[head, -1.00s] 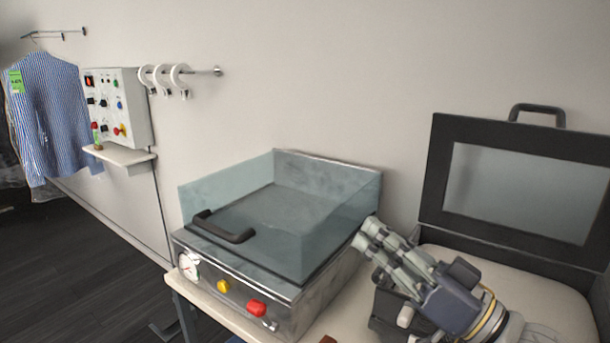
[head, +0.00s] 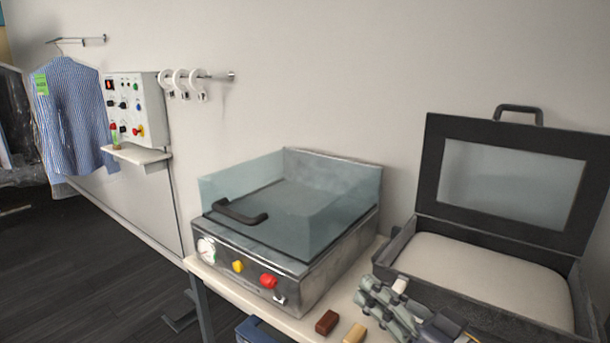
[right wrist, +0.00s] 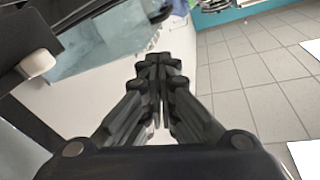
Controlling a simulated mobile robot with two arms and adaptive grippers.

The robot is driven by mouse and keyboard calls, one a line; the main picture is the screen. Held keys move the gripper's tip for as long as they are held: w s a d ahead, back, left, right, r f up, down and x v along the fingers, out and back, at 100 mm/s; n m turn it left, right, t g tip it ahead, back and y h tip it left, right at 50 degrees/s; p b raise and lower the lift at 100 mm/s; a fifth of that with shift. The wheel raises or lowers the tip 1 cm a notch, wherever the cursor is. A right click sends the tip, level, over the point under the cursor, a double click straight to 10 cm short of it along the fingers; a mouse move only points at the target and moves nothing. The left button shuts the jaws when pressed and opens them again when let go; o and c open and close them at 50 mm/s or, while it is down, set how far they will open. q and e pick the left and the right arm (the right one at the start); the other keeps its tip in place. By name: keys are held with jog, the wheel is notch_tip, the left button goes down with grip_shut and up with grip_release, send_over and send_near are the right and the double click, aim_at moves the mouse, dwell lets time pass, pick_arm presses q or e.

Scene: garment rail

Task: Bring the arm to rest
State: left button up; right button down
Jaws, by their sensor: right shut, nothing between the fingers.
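My right gripper (head: 372,290) is at the lower right of the head view, low over the table in front of the open padded case. In the right wrist view its fingers (right wrist: 160,62) are together and empty, with a pale surface and a grey tiled floor beyond. My left gripper is in neither view.
A glass-lidded machine (head: 300,265) stands left of the open case (head: 510,120). Brown (head: 327,322) and tan (head: 354,334) blocks lie near the table's front edge. A shirt (head: 68,110) hangs at the far left, beside a control box (head: 150,110) and a rail of white rings (head: 216,76).

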jog(key=s+d+f+m+g+h, duration=0.1)
jog(key=s+d+f+g+h, duration=0.2)
jog(key=f, duration=0.7)
jog(key=s+d+f+g+h, duration=0.1)
jog(key=s+f+h, duration=0.25)
jog(key=f, duration=0.75)
jog(key=s+d+f+m+g+h, duration=0.1)
jog(key=s+d+f+g+h, duration=0.2)
jog(key=s+f, duration=0.4)
jog(key=s+d+f+g+h, duration=0.2)
jog(key=s+d+f+g, duration=0.15)
jog(key=s+f, duration=0.45)
jog(key=s+f+g+p, duration=0.1)
jog(key=s+f, duration=0.1)
jog(key=f, duration=1)
jog(key=s+f+g, duration=0.1)
jog(key=s+f, duration=0.1)
jog(key=f, duration=0.9)
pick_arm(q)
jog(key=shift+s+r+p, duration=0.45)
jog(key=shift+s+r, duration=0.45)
pick_arm(e)
jog(key=s+d+f, duration=0.2)
jog(key=s+f, duration=1.3)
jog(key=s, duration=0.1)
jog(key=shift+s+d+f+g, duration=0.15)
jog(key=shift+s+f+g, duration=0.15)
jog(key=shift+g, duration=0.15)
jog(key=shift+h, duration=0.25)
